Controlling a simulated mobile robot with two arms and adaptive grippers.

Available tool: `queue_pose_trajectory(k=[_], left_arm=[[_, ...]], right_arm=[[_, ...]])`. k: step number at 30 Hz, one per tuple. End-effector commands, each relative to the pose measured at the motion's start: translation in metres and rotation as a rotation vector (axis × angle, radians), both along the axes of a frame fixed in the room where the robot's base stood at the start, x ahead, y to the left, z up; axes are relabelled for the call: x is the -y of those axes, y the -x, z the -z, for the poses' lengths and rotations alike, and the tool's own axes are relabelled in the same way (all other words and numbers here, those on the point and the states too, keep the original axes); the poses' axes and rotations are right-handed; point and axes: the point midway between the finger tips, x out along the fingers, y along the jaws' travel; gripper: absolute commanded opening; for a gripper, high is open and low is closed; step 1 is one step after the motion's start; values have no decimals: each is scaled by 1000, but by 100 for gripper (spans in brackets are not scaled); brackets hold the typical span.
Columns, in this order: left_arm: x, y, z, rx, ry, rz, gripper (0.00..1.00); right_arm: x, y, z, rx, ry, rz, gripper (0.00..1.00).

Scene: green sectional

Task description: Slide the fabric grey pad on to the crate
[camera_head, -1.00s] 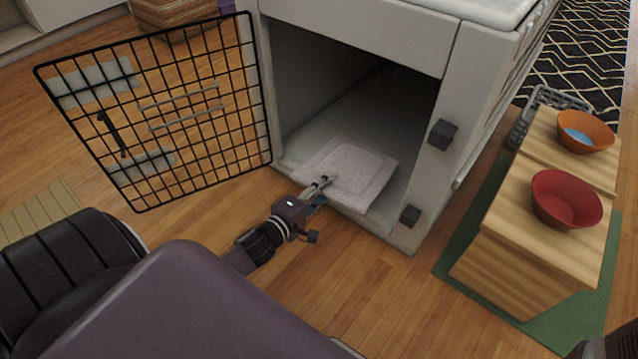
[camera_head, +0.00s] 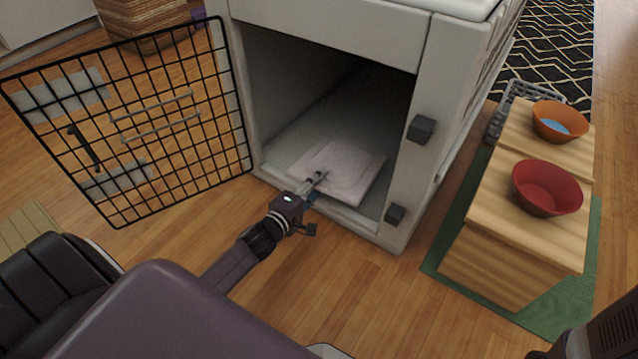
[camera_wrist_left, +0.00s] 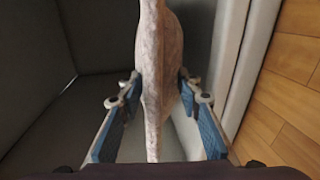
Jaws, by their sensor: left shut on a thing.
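The grey fabric pad (camera_head: 360,165) is just inside the open front of the white crate (camera_head: 330,35), over its floor near the front sill. I cannot tell how much of it rests on the floor. My left gripper (camera_head: 317,180) is shut on the pad's near edge and reaches in over the sill. In the left wrist view the pad (camera_wrist_left: 155,60) shows edge-on as a pale strip between the blue-padded fingers (camera_wrist_left: 158,92). My right gripper is not in view.
The crate's black wire door (camera_head: 130,125) stands swung open to the left. To the right, a wooden stand (camera_head: 520,240) on a green mat (camera_head: 560,305) holds a red bowl (camera_head: 546,188) and an orange bowl (camera_head: 559,122). Bare wooden floor lies before the crate.

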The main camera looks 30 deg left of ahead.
Motion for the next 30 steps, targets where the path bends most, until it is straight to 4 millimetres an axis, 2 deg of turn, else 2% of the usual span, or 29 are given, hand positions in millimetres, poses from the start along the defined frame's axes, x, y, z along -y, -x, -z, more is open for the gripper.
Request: queue_pose_trajectory(k=[1,6,17,23,30], left_arm=[[0,0,-1,2,0,1,34],[0,0,-1,2,0,0,52],[0,4,0,0,0,0,52],[-2,28,-4,-1,0,0,52],[-4,73,-12,-2,-1,1,52]], right_arm=[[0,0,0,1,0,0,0],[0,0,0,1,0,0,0],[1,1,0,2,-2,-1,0],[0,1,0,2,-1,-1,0],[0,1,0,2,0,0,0]])
